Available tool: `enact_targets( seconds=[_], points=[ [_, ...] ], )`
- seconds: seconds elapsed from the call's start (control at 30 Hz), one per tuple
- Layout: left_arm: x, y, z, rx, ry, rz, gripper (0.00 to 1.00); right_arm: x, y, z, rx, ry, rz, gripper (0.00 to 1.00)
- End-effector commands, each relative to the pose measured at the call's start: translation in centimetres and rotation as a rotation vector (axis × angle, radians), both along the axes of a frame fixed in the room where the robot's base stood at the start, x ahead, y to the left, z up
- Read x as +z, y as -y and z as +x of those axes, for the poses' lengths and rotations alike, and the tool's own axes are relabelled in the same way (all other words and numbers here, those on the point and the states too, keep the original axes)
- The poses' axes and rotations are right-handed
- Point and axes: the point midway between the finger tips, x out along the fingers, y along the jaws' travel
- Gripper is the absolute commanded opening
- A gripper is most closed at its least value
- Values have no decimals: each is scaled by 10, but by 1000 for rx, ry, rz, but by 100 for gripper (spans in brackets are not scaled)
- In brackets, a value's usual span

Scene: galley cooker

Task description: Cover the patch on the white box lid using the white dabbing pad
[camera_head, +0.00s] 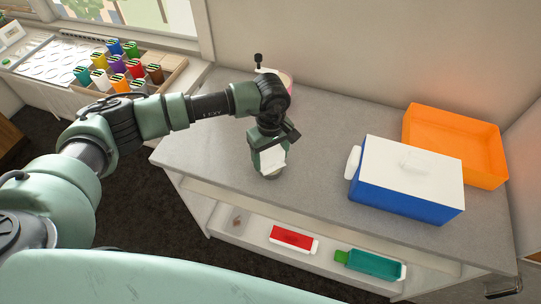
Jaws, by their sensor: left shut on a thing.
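The white box lid (425,165) tops a blue box (405,200) on the right part of the grey counter. A faint greyish patch (415,160) shows near the middle of the lid. My left gripper (268,172) points down over the counter, well to the left of the box. It is shut on a small white piece (272,157), which looks like the white dabbing pad; the fingers hide part of it. I cannot tell whether its underside touches the counter. My right gripper is not in view.
An orange tray (455,145) stands right behind the blue box. A round pinkish-white container (288,78) is partly hidden behind my left arm. The shelf below holds a red item (292,238) and a teal item (373,264). The counter between gripper and box is clear.

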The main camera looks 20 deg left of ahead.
Motion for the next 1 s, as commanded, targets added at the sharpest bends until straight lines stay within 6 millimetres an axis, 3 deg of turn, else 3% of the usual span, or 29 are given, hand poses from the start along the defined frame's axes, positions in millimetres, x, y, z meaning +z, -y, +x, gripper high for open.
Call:
enact_targets(
  seconds=[1.0],
  points=[
    [-6,0,0,0,0,0,35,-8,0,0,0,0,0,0]
  ],
)
